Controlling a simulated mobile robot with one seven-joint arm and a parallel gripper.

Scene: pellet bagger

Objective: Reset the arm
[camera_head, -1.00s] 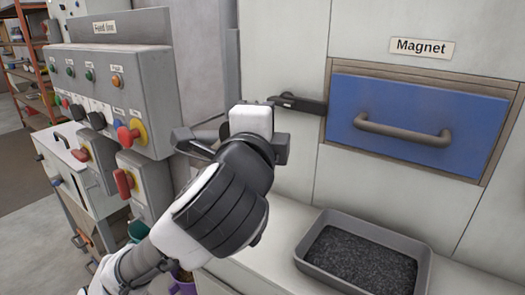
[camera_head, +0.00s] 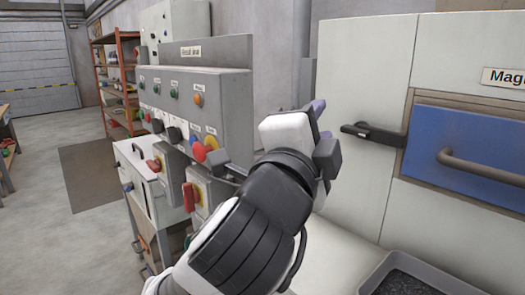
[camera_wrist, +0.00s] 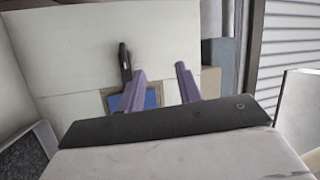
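My arm and gripper rise through the middle of the head view, in front of the pale machine cabinet. My gripper's two purple fingers show in the wrist view (camera_wrist: 160,84), standing apart with nothing between them. In the head view only a bit of purple finger (camera_head: 318,106) shows behind the white wrist housing. In the wrist view the fingers point toward the cabinet face, with a black latch handle (camera_wrist: 125,64) and a blue panel beyond them. They look clear of both.
The feed line control panel (camera_head: 195,105) with buttons and red switches stands left of my arm. The blue Magnet drawer (camera_head: 465,150) and black latch handle (camera_head: 370,134) are at right. A grey tray (camera_head: 378,276) of dark pellets sits lower right. Open floor (camera_head: 50,145) lies at far left.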

